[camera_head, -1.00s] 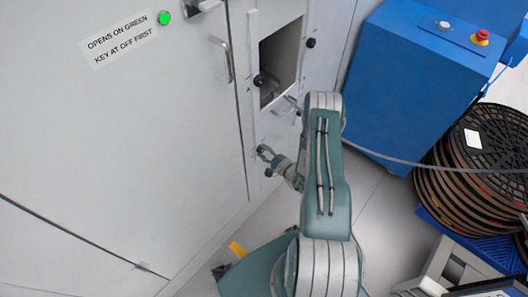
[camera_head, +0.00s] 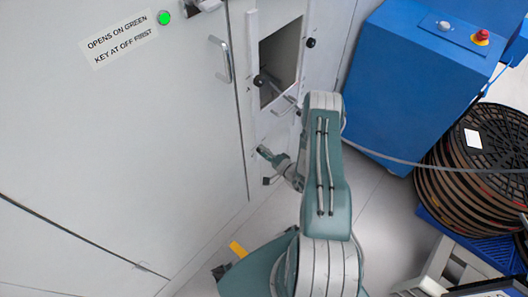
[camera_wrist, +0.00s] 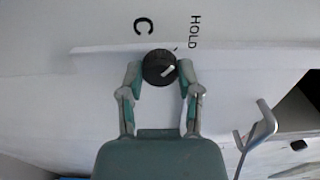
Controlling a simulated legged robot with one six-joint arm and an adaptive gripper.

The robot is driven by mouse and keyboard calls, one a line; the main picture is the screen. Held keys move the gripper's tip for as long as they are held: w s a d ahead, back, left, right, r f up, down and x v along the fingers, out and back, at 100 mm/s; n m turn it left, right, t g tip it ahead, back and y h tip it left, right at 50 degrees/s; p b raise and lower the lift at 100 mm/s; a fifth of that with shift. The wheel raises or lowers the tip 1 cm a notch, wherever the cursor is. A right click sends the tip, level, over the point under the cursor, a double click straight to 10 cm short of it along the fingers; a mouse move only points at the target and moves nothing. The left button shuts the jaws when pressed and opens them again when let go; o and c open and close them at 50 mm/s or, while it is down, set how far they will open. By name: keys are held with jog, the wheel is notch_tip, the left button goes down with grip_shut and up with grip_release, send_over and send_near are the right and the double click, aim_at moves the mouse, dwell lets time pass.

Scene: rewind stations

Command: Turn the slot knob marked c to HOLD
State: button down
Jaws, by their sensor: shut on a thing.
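The knob marked c (camera_wrist: 154,67) is round and black with a pale pointer line, below the letter C in the wrist view. The word HOLD (camera_wrist: 195,32) is printed up and right of it, with a small tick mark beside the knob. The pointer slants right and slightly up, not straight at that tick. My gripper (camera_wrist: 160,72) is shut on the knob, one finger on each side. In the head view my gripper (camera_head: 264,153) is at the lower part of the narrow panel, where the knob is hidden.
A bar handle (camera_wrist: 262,126) and a dark opening (camera_wrist: 302,115) lie right of my gripper in the wrist view. In the head view, a cabinet door with a green light (camera_head: 165,18) is left, a blue box (camera_head: 410,80) and stacked reels (camera_head: 470,160) right.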

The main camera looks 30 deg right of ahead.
jog(key=shift+s+a+f, duration=0.1)
jog(key=shift+a+f, duration=0.1)
jog(key=shift+c, duration=1.5)
grip_release()
jog(key=shift+r, duration=0.1)
jog(key=v, duration=1.2)
